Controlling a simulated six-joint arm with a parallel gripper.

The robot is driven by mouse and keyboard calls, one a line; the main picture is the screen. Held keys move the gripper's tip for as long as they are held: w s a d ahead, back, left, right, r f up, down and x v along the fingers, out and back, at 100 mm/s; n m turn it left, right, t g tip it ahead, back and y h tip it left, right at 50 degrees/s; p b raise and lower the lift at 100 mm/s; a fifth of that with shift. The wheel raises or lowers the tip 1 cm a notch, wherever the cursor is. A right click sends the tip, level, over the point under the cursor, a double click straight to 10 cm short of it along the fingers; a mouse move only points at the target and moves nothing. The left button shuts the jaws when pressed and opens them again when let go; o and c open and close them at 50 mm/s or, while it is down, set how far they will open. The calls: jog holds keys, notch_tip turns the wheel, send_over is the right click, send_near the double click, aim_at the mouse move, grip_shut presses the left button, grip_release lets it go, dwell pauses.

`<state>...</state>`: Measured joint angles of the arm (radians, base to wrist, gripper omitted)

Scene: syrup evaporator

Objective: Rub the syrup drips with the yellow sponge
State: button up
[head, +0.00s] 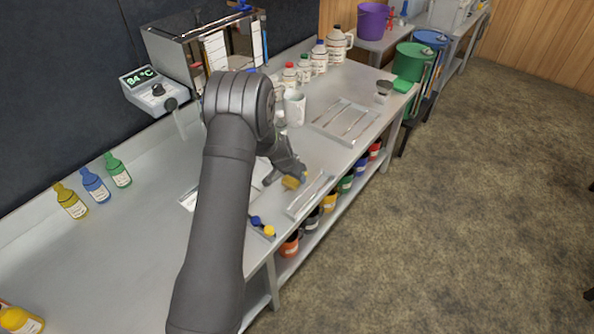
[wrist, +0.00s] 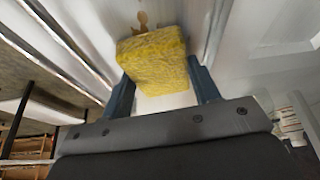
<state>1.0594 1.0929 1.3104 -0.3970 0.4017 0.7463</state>
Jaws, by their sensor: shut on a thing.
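My gripper (wrist: 160,95) is shut on the yellow sponge (wrist: 155,58), with one finger on each side of it in the wrist view. In the head view the sponge (head: 291,183) is at the gripper's tip, low over the steel bench (head: 150,215) near its front edge. Brown syrup drips (wrist: 143,20) show on the pale surface just beyond the sponge in the wrist view. The sponge hides part of the surface there, and I cannot tell whether it touches the drips.
A metal tray (head: 312,197) lies right of the sponge along the front edge. Another tray with rods (head: 345,122) lies farther back. A white mug (head: 294,106) and capped jugs stand behind. Small blue and yellow items (head: 268,230) lie at the front edge.

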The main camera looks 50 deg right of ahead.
aim_at(282, 193)
jog(key=shift+a, duration=3.95)
jog(key=shift+d, duration=4.85)
jog(key=shift+d+r, duration=0.15)
jog(key=shift+d, duration=0.1)
jog(key=shift+a+r, duration=0.1)
jog(key=shift+r, duration=3.8)
